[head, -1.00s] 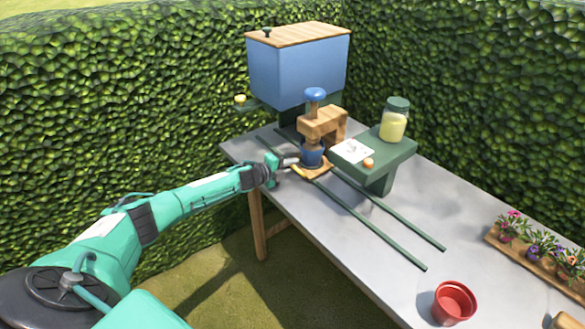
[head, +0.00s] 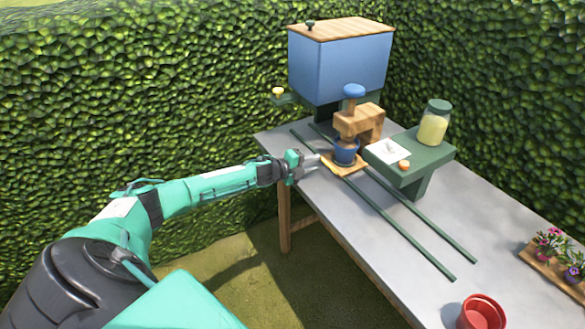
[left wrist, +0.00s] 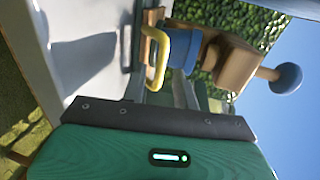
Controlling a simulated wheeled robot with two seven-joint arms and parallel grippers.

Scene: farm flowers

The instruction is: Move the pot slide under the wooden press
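The pot slide (head: 336,168) is a small wooden plate on the dark green rails, with a blue pot (head: 347,152) on it. A yellow handle (left wrist: 157,60) sticks up at its near end in the left wrist view. The wooden press (head: 362,124) has a blue knob (head: 354,91) on top, and its plunger stands over the pot. The press (left wrist: 232,66) and pot (left wrist: 184,48) also show in the left wrist view. My left gripper (head: 315,163) is just left of the slide. Its fingers look open, with no clear hold on the handle. My right gripper is out of view.
Two green rails (head: 400,226) run along the grey table (head: 345,218). A green stand (head: 425,155) with a jar (head: 433,124) is right of the press; a blue bin (head: 342,66) is behind. A red pot (head: 482,313) and flower tray (head: 550,268) stand at lower right.

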